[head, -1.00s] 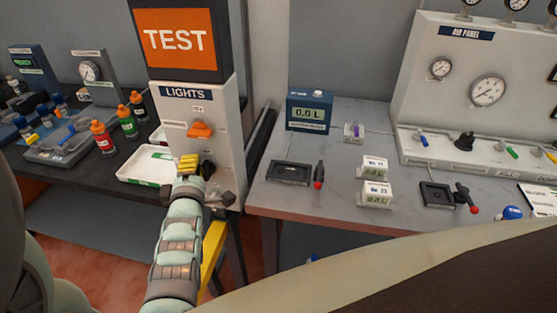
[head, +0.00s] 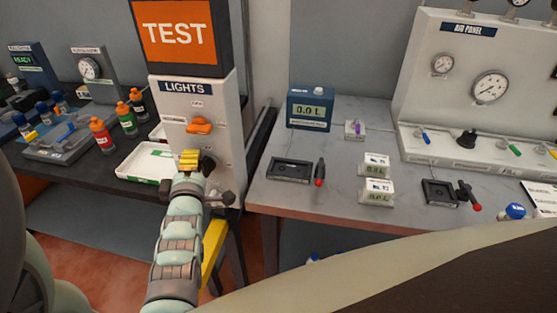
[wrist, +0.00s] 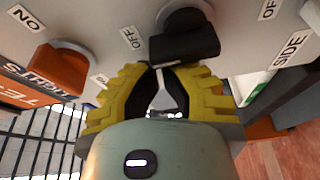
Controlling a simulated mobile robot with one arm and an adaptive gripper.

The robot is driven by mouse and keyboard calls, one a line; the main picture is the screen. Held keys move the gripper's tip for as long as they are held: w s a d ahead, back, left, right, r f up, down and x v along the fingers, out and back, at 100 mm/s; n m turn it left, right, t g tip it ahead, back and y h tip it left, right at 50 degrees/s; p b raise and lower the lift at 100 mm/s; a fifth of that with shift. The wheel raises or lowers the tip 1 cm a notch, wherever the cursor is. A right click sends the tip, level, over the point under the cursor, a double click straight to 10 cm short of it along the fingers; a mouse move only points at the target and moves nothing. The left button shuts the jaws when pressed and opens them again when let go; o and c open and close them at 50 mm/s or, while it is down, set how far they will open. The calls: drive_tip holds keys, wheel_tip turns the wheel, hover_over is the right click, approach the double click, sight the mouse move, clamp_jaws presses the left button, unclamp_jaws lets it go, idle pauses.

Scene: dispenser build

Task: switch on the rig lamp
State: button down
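The white LIGHTS panel (head: 224,118) stands below the TEST sign. It carries an orange knob (head: 199,126), which the wrist view shows at the upper left (wrist: 58,70), and a black knob (wrist: 185,43). Labels reading ON, OFF and SIDE show around the knobs. I cannot tell which knob is the rig lamp's. My gripper (head: 189,160) is just below the orange knob in the head view. In the wrist view, its yellow fingers (wrist: 163,68) come together at the tips, close to the black knob's lower edge. Contact is unclear. My gripper hides much of the black knob in the head view.
A white tray (head: 136,167) and several capped bottles (head: 126,119) stand left of the panel. The grey bench (head: 330,170) to the right holds a blue meter (head: 310,108) and small devices. A yellow bar (head: 212,245) runs below the panel.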

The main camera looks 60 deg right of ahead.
drive_tip(key=shift+s+d+r+m+h+b, duration=0.1)
drive_tip(key=shift+s+r+m+h+b, duration=0.15)
drive_tip(key=shift+m+b, duration=0.4)
drive_tip(key=shift+s+d+m+h+b, duration=0.15)
drive_tip(key=shift+m+h+b, duration=0.25)
drive_tip(key=shift+m, duration=0.35)
idle(0.5)
